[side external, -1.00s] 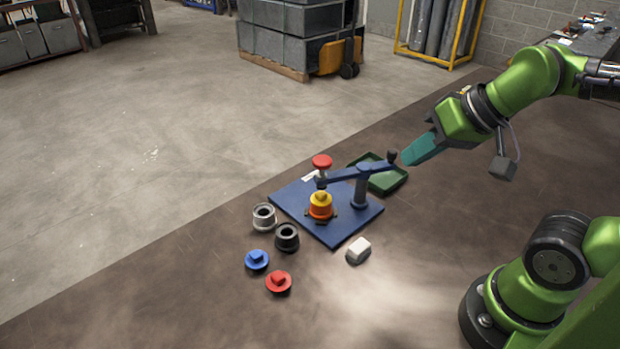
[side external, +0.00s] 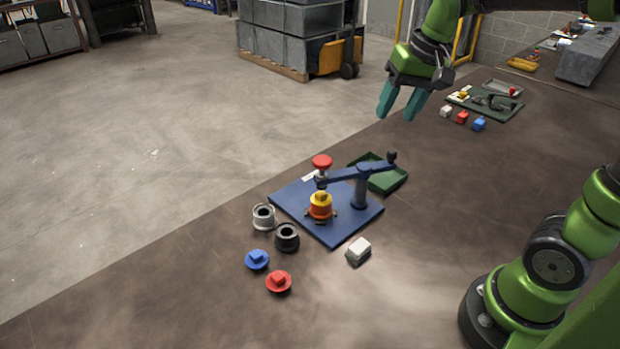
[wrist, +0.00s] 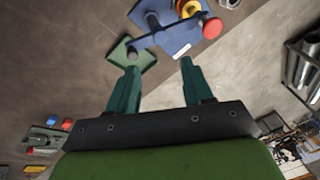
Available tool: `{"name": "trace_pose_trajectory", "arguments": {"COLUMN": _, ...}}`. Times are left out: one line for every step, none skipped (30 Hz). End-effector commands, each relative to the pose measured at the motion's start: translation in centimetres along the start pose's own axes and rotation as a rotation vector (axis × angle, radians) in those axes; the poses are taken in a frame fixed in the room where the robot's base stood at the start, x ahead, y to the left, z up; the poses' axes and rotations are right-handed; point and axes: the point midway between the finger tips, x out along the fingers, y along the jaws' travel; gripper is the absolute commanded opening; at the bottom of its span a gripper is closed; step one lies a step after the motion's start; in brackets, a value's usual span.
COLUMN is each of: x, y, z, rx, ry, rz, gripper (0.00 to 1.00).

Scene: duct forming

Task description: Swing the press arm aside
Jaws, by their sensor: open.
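A black knob (side external: 392,155) sits at the arm's other end. My gripper (side external: 398,115) is open and empty, raised above and behind the press in the side view. In the wrist view, its teal fingers (wrist: 155,82) are apart, with the press arm (wrist: 160,35) beyond them and the red knob (wrist: 212,28) at upper right. Nothing touches the press arm.
A green tray (side external: 388,184) stands behind the post. A silver ring (side external: 263,217), black ring (side external: 287,237), blue part (side external: 257,260), red part (side external: 278,282) and white block (side external: 358,250) lie near the plate. A green board (side external: 487,104) with small items lies farther back.

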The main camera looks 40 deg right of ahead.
Motion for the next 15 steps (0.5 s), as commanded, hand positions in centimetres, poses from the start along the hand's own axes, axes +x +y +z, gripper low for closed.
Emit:
{"name": "trace_pose_trajectory", "arguments": {"x": 0.1, "y": 0.6, "z": -2.1, "rx": 0.038, "ry": -0.037, "rz": 0.052, "gripper": 0.51}}
{"name": "trace_pose_trajectory", "arguments": {"x": 0.0, "y": 1.0, "z": -3.1, "rx": 0.061, "ry": -0.056, "rz": 0.082, "gripper": 0.51}}
{"name": "trace_pose_trajectory", "arguments": {"x": -0.2, "y": 1.5, "z": -4.3, "rx": 0.092, "ry": -0.08, "rz": 0.118, "gripper": 0.51}}
{"name": "trace_pose_trajectory", "arguments": {"x": -0.4, "y": 1.8, "z": -5.0, "rx": 0.113, "ry": -0.095, "rz": 0.143, "gripper": 0.51}}
{"name": "trace_pose_trajectory", "arguments": {"x": -0.7, "y": 2.1, "z": -5.7, "rx": 0.134, "ry": -0.108, "rz": 0.166, "gripper": 0.51}}
{"name": "trace_pose_trajectory", "arguments": {"x": -1.1, "y": 2.4, "z": -6.4, "rx": 0.16, "ry": -0.122, "rz": 0.191, "gripper": 0.51}}
{"name": "trace_pose_trajectory", "arguments": {"x": -1.4, "y": 2.5, "z": -6.8, "rx": 0.179, "ry": -0.131, "rz": 0.207, "gripper": 0.51}}
{"name": "trace_pose_trajectory", "arguments": {"x": -1.9, "y": 2.6, "z": -7.0, "rx": 0.197, "ry": -0.138, "rz": 0.217, "gripper": 0.51}}
{"name": "trace_pose_trajectory", "arguments": {"x": -2.5, "y": 2.7, "z": -7.2, "rx": 0.215, "ry": -0.143, "rz": 0.226, "gripper": 0.51}}
{"name": "trace_pose_trajectory", "arguments": {"x": -3.0, "y": 2.7, "z": -7.2, "rx": 0.225, "ry": -0.145, "rz": 0.229, "gripper": 0.51}}
{"name": "trace_pose_trajectory", "arguments": {"x": -3.4, "y": 2.6, "z": -7.1, "rx": 0.232, "ry": -0.151, "rz": 0.229, "gripper": 0.51}}
{"name": "trace_pose_trajectory", "arguments": {"x": -3.5, "y": 2.6, "z": -6.8, "rx": 0.239, "ry": -0.161, "rz": 0.23, "gripper": 0.51}}
{"name": "trace_pose_trajectory", "arguments": {"x": -3.5, "y": 2.6, "z": -6.7, "rx": 0.243, "ry": -0.169, "rz": 0.232, "gripper": 0.51}}
{"name": "trace_pose_trajectory", "arguments": {"x": -3.3, "y": 2.6, "z": -6.5, "rx": 0.245, "ry": -0.175, "rz": 0.232, "gripper": 0.51}}
{"name": "trace_pose_trajectory", "arguments": {"x": -3.1, "y": 2.6, "z": -6.3, "rx": 0.246, "ry": -0.18, "rz": 0.231, "gripper": 0.51}}
